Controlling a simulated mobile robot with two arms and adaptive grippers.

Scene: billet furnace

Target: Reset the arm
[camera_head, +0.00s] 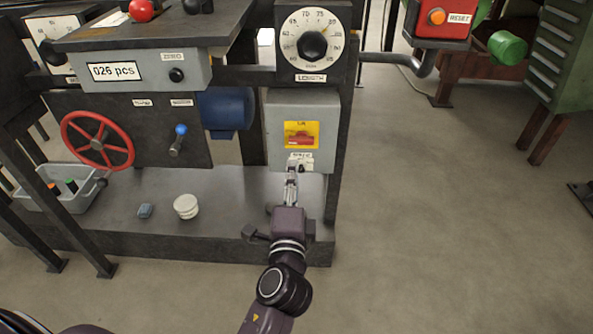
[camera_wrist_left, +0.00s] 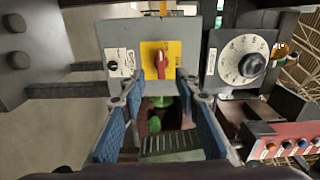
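My left gripper (camera_head: 291,175) reaches in from the bottom of the head view to the lower edge of the grey switch box (camera_head: 286,108). In the left wrist view its two blue-padded fingers (camera_wrist_left: 160,92) stand wide apart with nothing between them, so it is open. The red rotary switch (camera_head: 300,139) on its yellow plate is on the box just above the fingertips; it also shows in the left wrist view (camera_wrist_left: 162,66). A small black selector (camera_head: 301,168) sits close by the fingertips. I cannot tell whether the fingers touch the box. My right gripper is not in view.
The LENGTH dial (camera_head: 312,45) is above the box. A red handwheel (camera_head: 97,140) and a blue-knobbed lever (camera_head: 179,139) are left. Floor at right is clear.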

